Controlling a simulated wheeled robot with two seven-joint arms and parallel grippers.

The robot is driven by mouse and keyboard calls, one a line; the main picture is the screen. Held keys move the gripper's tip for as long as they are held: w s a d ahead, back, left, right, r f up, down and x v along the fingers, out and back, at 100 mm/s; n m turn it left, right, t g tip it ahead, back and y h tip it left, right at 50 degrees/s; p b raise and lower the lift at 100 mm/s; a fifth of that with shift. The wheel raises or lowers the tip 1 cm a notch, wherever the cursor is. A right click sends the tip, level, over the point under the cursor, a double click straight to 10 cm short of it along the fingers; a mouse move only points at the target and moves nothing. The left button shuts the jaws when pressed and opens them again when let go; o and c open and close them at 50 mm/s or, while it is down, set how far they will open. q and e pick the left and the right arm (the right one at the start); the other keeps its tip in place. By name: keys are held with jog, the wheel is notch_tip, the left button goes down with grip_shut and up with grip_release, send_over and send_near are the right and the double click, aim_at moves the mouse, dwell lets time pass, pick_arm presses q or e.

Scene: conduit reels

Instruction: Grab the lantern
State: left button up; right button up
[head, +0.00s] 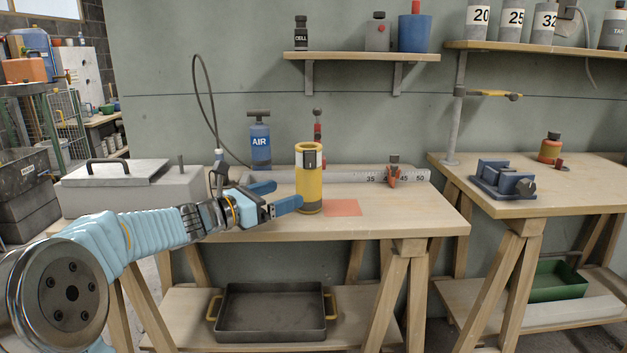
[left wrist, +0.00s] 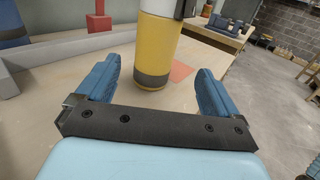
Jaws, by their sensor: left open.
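The lantern is a yellow cylinder (head: 309,190) with a dark base band and a dark and white part near its top. It stands upright on the wooden workbench (head: 400,213), just left of an orange-red square. My left gripper (head: 283,195) reaches in from the left at the lantern's lower half. In the left wrist view the lantern (left wrist: 155,52) stands ahead between the two open blue fingers (left wrist: 155,84), with a gap on each side; its top is cut off. I do not see my right gripper.
A blue air pump (head: 260,146) stands behind the lantern, by a long numbered ruler (head: 345,175). A grey lidded box (head: 133,188) is at the bench's left end. The orange-red square (head: 343,207) on the bench is bare.

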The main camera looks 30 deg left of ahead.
aim_at(300, 188)
pick_arm(q)
jog(key=x, duration=0.7)
jog(key=p+x, duration=0.1)
jog(key=x, duration=0.3)
jog(key=shift+w+a+r, duration=0.1)
jog(key=shift+w+a, duration=0.1)
jog(key=shift+w, duration=0.05)
jog(key=c, duration=1.3)
